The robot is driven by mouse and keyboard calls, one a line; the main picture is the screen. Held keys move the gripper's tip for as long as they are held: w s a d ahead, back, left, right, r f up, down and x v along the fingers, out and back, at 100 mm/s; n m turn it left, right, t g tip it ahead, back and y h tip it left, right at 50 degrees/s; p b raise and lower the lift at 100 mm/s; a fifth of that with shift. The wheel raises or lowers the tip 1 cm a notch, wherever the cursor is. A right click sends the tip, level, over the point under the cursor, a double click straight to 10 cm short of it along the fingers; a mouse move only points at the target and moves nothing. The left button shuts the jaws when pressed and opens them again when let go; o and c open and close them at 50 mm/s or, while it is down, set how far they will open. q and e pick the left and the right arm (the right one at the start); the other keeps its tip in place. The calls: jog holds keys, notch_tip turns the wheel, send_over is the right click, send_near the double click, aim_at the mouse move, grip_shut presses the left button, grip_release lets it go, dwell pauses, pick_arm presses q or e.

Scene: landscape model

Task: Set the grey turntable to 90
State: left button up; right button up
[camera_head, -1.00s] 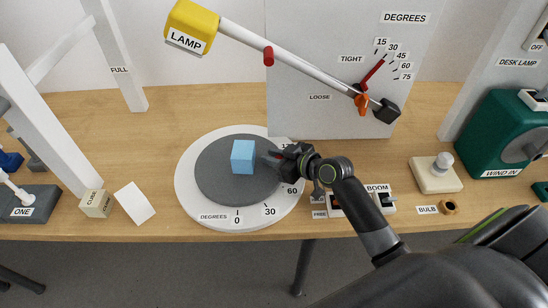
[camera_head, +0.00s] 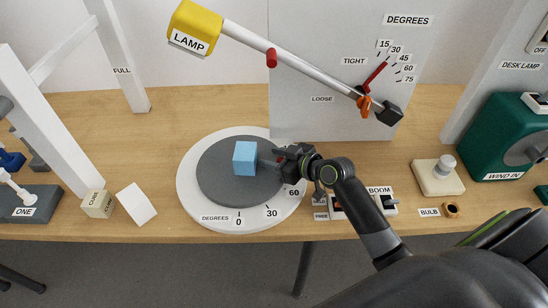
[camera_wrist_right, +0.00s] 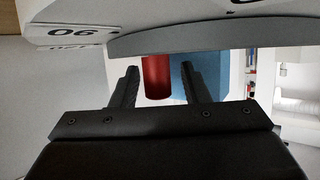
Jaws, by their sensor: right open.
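The grey turntable (camera_head: 217,188) is a round disc inside a white ring (camera_head: 190,207) labelled DEGREES, with 0, 30 and 60 readable in the head view. My right gripper (camera_head: 280,159) is at the disc's right edge and hides part of the scale. In the right wrist view, a red upright post (camera_wrist_right: 156,76) shows between the open fingers (camera_wrist_right: 158,80), with the blue cube (camera_wrist_right: 183,72) behind it. An upside-down 90 label (camera_wrist_right: 75,31) shows there too. My left gripper is not in view.
A lamp arm with a yellow head (camera_head: 193,27) crosses above the back of the table, before a white board (camera_head: 300,115). A BOOM switch (camera_head: 388,203) lies right of the ring near my right arm.

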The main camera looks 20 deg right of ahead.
notch_tip(320, 180, up, 10)
dwell(0.4)
jog(key=shift+f, duration=0.1)
